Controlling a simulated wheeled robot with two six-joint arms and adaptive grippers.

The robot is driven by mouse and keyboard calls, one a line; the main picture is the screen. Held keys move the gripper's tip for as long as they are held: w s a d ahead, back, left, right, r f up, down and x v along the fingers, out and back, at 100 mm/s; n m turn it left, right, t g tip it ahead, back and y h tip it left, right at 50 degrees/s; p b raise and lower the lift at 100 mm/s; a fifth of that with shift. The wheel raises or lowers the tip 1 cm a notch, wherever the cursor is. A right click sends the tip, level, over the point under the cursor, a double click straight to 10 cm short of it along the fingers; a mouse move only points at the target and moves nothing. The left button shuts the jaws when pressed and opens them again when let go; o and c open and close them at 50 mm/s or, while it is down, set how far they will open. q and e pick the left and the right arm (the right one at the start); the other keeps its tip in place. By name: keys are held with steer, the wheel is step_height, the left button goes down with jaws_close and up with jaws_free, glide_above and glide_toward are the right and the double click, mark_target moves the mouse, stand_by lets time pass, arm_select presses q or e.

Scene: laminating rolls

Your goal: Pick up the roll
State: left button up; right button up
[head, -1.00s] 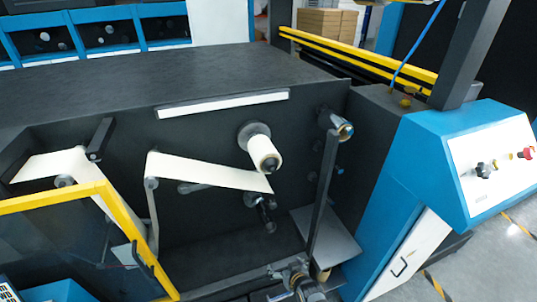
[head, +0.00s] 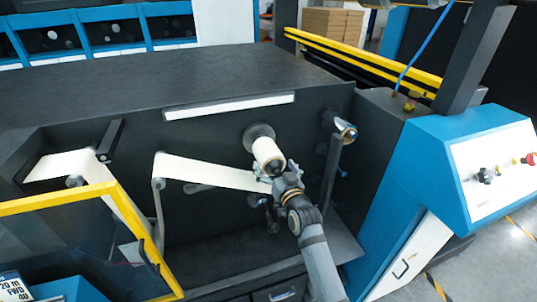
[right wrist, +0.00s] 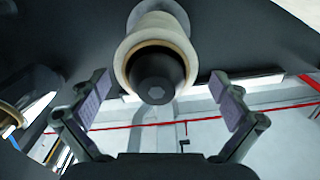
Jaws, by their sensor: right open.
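The roll (head: 267,152) is a cream-white cylinder on a dark spindle with a round flange, on the black front panel of the machine. My right gripper (head: 279,174) is at the near end of the roll and covers part of it in the head view. In the right wrist view the roll (right wrist: 158,40) and its dark spindle end face the camera, between and beyond the two open fingers (right wrist: 162,97). The fingers are apart on either side of it, with gaps showing. My left gripper is not in view.
A white web (head: 215,173) runs left from near the roll over guide rollers. A metal-tipped shaft (head: 345,130) sticks out to the right. A yellow-framed guard (head: 60,203) stands at the lower left, and a blue control box (head: 440,150) at the right.

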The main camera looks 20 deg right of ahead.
steer(key=shift+w+r+p, duration=0.15)
steer(key=shift+w+p, duration=0.3)
steer(key=w, duration=0.1)
steer(key=w+p, duration=0.1)
steer(key=w, duration=0.1)
steer(key=shift+w+d+f, duration=0.1)
steer(key=shift+w+f, duration=0.2)
steer(key=shift+w, duration=0.05)
steer(key=shift+w+f, duration=0.2)
steer(key=shift+w, duration=0.15)
steer(key=shift+s+r, duration=0.1)
steer(key=shift+s, duration=0.1)
steer(key=c, duration=1.5)
steer(key=shift+w, duration=0.1)
steer(key=shift+s+b, duration=0.2)
steer(key=shift+b, duration=0.3)
steer(key=shift+s+d+r+b, duration=0.15)
steer(key=shift+s+b, duration=0.95)
steer(key=shift+s, duration=3.35)
steer(key=shift+s+d+b, duration=0.15)
steer(key=shift+s+b, duration=0.9)
steer(key=shift+s, duration=3.35)
